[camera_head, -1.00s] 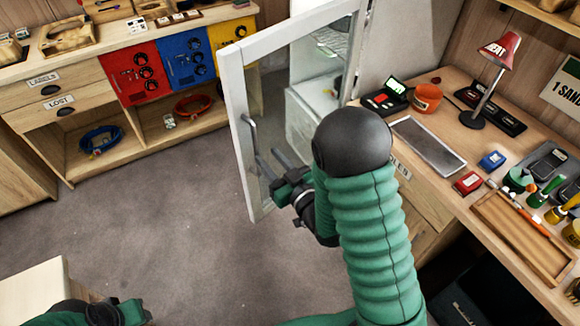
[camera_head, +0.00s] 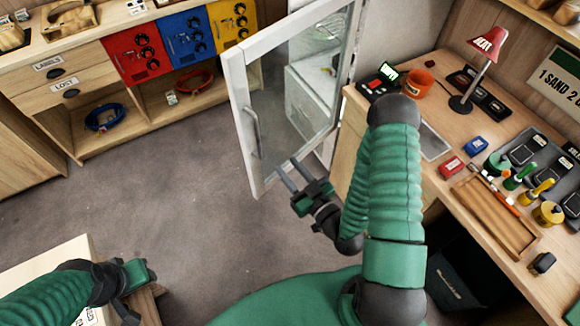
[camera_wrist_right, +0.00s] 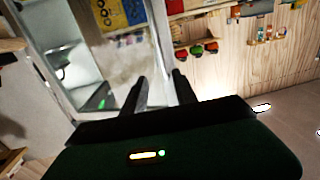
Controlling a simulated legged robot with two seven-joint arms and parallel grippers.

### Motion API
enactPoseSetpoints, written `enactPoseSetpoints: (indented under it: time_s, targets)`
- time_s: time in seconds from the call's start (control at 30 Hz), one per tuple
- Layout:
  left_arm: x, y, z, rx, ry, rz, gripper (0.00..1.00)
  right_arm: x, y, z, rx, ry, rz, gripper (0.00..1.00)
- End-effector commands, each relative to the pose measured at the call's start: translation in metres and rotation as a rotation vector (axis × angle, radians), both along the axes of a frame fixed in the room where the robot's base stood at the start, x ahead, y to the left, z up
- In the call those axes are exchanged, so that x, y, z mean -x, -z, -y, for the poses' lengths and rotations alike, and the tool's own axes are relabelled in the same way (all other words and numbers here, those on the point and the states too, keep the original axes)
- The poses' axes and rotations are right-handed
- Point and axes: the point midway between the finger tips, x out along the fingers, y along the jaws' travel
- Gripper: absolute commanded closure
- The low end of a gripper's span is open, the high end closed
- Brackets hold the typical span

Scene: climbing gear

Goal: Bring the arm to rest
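My right gripper (camera_head: 290,179) is open and empty, with its two fingers apart in front of the lower part of the glass door. The same gripper shows in the right wrist view (camera_wrist_right: 160,92), with nothing between its fingers. The white-framed glass door (camera_head: 238,110) stands ajar, and its vertical handle (camera_head: 252,132) is left of my right gripper, apart from it. My left gripper (camera_head: 142,272) is at the lower left, near a light wooden box; its fingers do not show clearly.
A wooden desk (camera_head: 440,190) with a red lamp (camera_head: 488,44), an orange pot (camera_head: 418,84) and a wooden tray (camera_head: 500,215) is on the right. A cabinet (camera_head: 100,80) with coloured panels stands at the back left. The grey floor (camera_head: 190,200) between is clear.

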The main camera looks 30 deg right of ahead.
Motion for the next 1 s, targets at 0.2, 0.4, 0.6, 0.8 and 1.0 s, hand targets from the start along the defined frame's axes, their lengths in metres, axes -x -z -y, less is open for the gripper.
enactPoseSetpoints:
  time_s: [0.2, 0.4, 0.6, 0.8, 1.0]
  targets:
    - [0.000, 0.000, 0.000, 0.000, 0.000, 0.000, 0.64, 0.000, 0.000, 0.000, -0.001, -0.001, -0.001, 0.66]
    - [0.000, 0.000, 0.000, 0.000, 0.000, 0.000, 0.64, -0.005, 0.004, -0.005, 0.022, -0.029, -0.034, 0.66]
    - [0.000, 0.000, 0.000, 0.000, 0.000, 0.000, 0.64, -0.027, 0.038, -0.024, 0.198, -0.168, -0.378, 0.66]
    - [0.000, 0.000, 0.000, 0.000, 0.000, 0.000, 0.64, -0.009, 0.039, -0.012, 0.277, -0.097, -0.826, 0.66]
    - [0.000, 0.000, 0.000, 0.000, 0.000, 0.000, 0.64, 0.052, -0.001, -0.026, 0.155, 0.034, -1.175, 0.66]
